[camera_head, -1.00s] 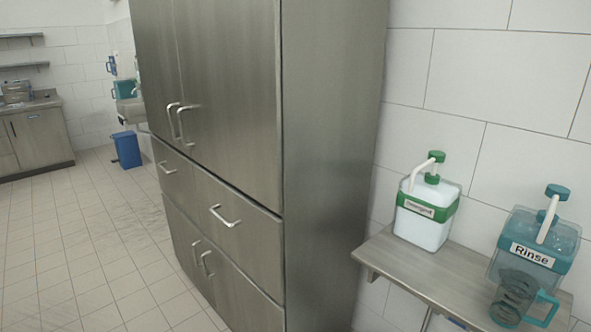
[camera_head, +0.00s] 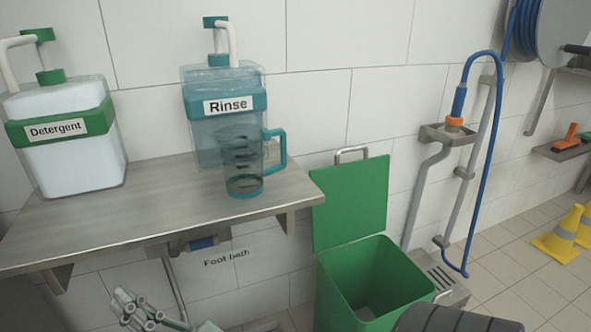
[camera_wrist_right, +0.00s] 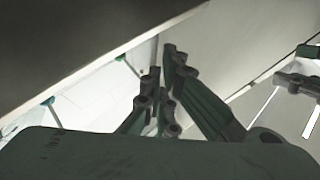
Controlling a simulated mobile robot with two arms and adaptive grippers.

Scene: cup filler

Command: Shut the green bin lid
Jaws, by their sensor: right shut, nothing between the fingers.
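The green bin (camera_head: 365,285) stands on the floor at the lower middle of the head view. Its lid (camera_head: 350,200) is raised upright at the back against the tiled wall, with a metal handle (camera_head: 352,150) on its top edge. The inside of the bin is open to view. My right gripper (camera_head: 135,305) shows at the lower left of the head view, well left of the bin and not touching it. It is shut and empty; its fingers also show in the right wrist view (camera_wrist_right: 165,95). I cannot make out the left gripper.
A metal shelf (camera_head: 150,205) left of the bin carries a detergent bottle (camera_head: 65,145), a rinse bottle (camera_head: 225,115) and a clear jug (camera_head: 242,165). A blue hose (camera_head: 488,150) hangs right of the bin. Yellow cones (camera_head: 563,235) stand at the far right.

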